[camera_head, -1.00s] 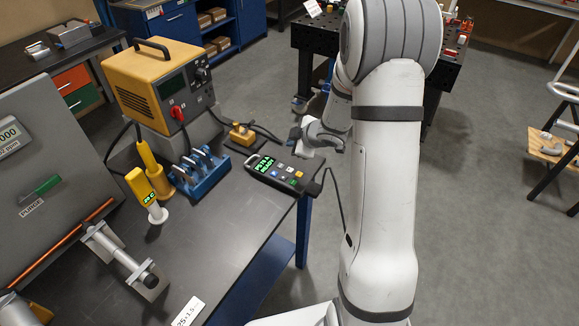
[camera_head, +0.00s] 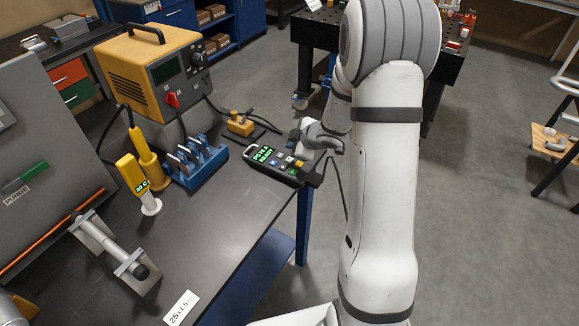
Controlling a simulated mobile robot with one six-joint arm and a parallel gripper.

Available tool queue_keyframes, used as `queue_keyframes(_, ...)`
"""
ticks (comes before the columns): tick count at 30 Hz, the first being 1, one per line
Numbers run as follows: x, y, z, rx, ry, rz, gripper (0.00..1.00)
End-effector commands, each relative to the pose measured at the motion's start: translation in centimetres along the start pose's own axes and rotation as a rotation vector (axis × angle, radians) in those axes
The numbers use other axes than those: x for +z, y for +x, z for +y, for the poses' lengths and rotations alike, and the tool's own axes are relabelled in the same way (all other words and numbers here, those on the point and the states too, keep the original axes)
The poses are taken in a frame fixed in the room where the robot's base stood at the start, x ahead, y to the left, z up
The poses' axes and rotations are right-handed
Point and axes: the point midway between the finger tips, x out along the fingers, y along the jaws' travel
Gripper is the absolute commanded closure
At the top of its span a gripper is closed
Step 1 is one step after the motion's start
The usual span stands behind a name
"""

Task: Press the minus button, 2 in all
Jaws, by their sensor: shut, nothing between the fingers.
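A black handheld control box (camera_head: 279,179) lies near the table's right edge, with a lit green display (camera_head: 264,154) and several small coloured buttons. The symbols on the buttons are too small to read, so I cannot tell which is the minus button. My gripper (camera_head: 300,152) is shut and empty, at the right end of the box beside and over its buttons. I cannot tell whether it touches a button. My wrist hides part of the area just beyond the box.
A yellow power unit (camera_head: 150,75) with a handle stands behind on the dark table (camera_head: 215,225). A blue holder (camera_head: 200,165), a yellow tool (camera_head: 133,175) and a clamp fixture (camera_head: 115,250) stand left. A small yellow block (camera_head: 241,124) with cables sits behind the box.

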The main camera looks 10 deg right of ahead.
Motion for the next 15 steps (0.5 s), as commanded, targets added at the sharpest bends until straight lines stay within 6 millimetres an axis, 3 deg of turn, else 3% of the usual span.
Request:
queue_keyframes(1,0.8,1.0,-0.8,0.000,0.000,0.000,1.00)
queue_keyframes(6,1.5,2.1,-1.5,-0.001,0.000,0.000,1.00)
queue_keyframes(15,1.6,2.2,-1.6,0.000,0.000,0.000,1.00)
